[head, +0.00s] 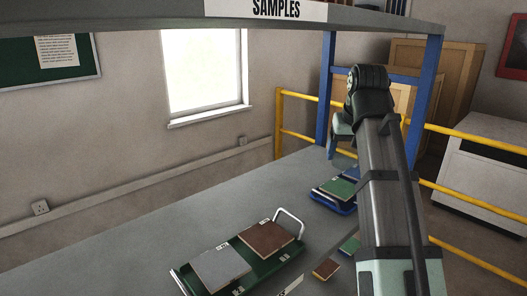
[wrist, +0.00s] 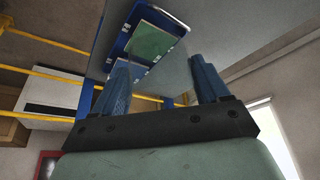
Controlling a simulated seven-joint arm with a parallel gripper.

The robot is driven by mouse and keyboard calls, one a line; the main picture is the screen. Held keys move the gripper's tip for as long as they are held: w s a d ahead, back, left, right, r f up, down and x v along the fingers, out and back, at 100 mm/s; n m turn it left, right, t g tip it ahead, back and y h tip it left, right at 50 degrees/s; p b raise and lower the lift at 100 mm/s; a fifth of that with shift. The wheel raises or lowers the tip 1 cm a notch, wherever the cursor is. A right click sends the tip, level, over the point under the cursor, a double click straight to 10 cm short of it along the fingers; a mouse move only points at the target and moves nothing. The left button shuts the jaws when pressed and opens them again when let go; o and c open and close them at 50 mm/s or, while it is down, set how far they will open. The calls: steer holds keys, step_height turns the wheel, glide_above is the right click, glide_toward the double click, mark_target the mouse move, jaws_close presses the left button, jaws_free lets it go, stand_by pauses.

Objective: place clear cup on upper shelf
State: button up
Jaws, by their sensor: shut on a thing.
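The clear cup (wrist: 165,88) is see-through and barely shows between the two blue fingers in the wrist view; its outline is hard to make out. My gripper (wrist: 160,66) is shut on it, with the fingers spread at the cup's width. In the head view my gripper (head: 337,148) hangs over the right part of the bench, below the shelf and near its blue post, partly hidden by my arm. The upper shelf (head: 120,21) is a grey board across the top with a SAMPLES sign (head: 265,10); its top surface is mostly out of view.
A green tray (head: 236,250) with a grey and a brown tile lies on the grey bench (head: 130,240). A blue tray (head: 330,203) with a green tile lies near the post (head: 326,90). Loose tiles (head: 326,268) lie beside my arm. Yellow rails (head: 460,135) stand behind.

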steer(key=s+a+f+n+g+y, duration=0.1)
steer(key=s+a+f+n, duration=0.4)
steer(key=a, duration=1.6)
steer(key=s+a+n+y, duration=0.25)
steer(key=s+a, duration=0.45)
steer(key=a, duration=1.3)
steer(key=s+a+f+n+g+y, duration=0.1)
steer(key=s+a+f+n, duration=0.4)
steer(key=a, duration=1.6)
steer(key=shift+m+h, duration=0.25)
steer(key=shift+m, duration=0.1)
steer(key=shift+s+d+f, duration=0.1)
steer(key=shift+s+f, duration=0.15)
steer(key=shift+f, duration=1.05)
steer(key=shift+s+d+f, duration=0.1)
steer(key=shift+s+f, duration=0.1)
steer(key=shift+f, duration=1.05)
steer(key=shift+s+d+f, duration=0.1)
steer(key=shift+s+f, duration=0.15)
steer(key=shift+f, duration=1.05)
steer(key=shift+f, duration=0.15)
steer(key=o, duration=1.1)
